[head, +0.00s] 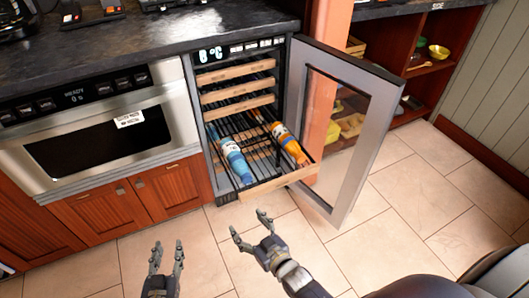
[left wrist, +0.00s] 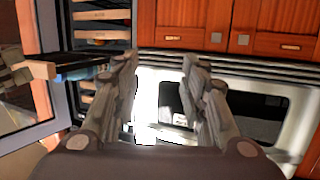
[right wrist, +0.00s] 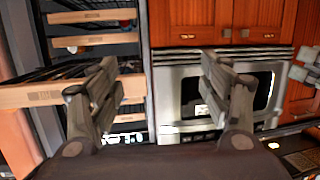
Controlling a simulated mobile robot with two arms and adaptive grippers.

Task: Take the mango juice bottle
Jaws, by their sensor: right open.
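An orange bottle (head: 290,146) with a white label, which looks like the mango juice, lies on the pulled-out lowest visible rack (head: 277,181) of the cooler. A blue bottle (head: 235,160) lies to its left on the same rack. My right gripper (head: 250,224) is open and empty, in front of and below the rack, apart from both bottles. Its spread fingers show in the right wrist view (right wrist: 160,68). My left gripper (head: 167,248) is open and empty, further left over the floor. Its fingers are apart in the left wrist view (left wrist: 160,72). Neither wrist view shows the orange bottle clearly.
The cooler's glass door (head: 345,120) stands wide open to the right of the rack. Wooden-fronted racks (head: 236,73) sit above. A microwave drawer (head: 95,135) and wooden cabinets (head: 115,210) are on the left. The tiled floor in front is clear.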

